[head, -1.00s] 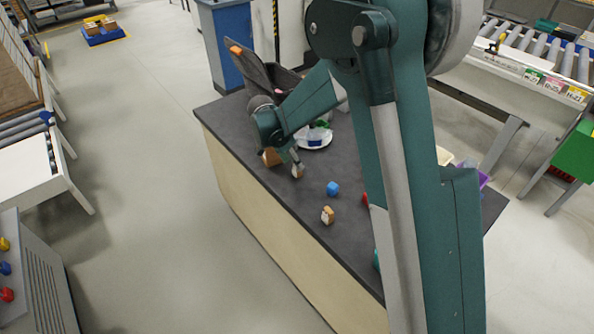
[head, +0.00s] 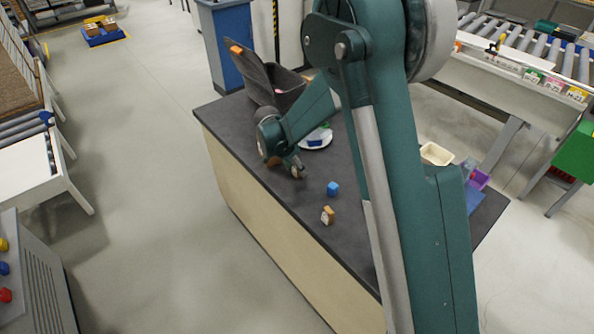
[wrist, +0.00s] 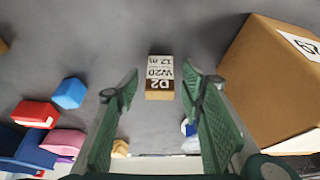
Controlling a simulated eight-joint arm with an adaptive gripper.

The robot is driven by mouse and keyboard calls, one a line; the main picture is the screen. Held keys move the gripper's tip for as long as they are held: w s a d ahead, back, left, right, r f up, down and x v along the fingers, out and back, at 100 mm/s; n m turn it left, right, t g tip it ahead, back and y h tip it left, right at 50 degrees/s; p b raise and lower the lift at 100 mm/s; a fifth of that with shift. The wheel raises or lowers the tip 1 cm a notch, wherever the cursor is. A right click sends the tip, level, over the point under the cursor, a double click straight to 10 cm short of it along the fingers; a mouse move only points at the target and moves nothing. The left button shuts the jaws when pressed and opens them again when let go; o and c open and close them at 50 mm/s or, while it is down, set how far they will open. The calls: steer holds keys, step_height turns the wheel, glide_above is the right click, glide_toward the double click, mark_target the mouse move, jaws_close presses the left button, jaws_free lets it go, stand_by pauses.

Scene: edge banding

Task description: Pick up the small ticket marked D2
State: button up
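The small D2 ticket (wrist: 160,76) is a little brown block with a white label reading D2, W20 and 12 m, upside down in the wrist view. It lies on the dark worktop just ahead of my gripper (wrist: 163,80). My gripper is open, with one green finger to each side of the ticket in the picture. I cannot tell whether either finger touches it. In the head view my gripper (head: 295,166) is low over the worktop, and the ticket is partly hidden beside the fingertips.
A larger brown labelled box (wrist: 270,80) stands close to the right finger. A blue cube (wrist: 69,93) and red block (wrist: 35,114) lie to the left. The head view shows a labelled tan block (head: 328,215), white plate (head: 319,143) and dark bin (head: 290,85) on the worktop (head: 245,120).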

steer(key=c, duration=0.8)
steer(key=shift+r+p, duration=0.6)
steer(key=shift+r, duration=4.4)
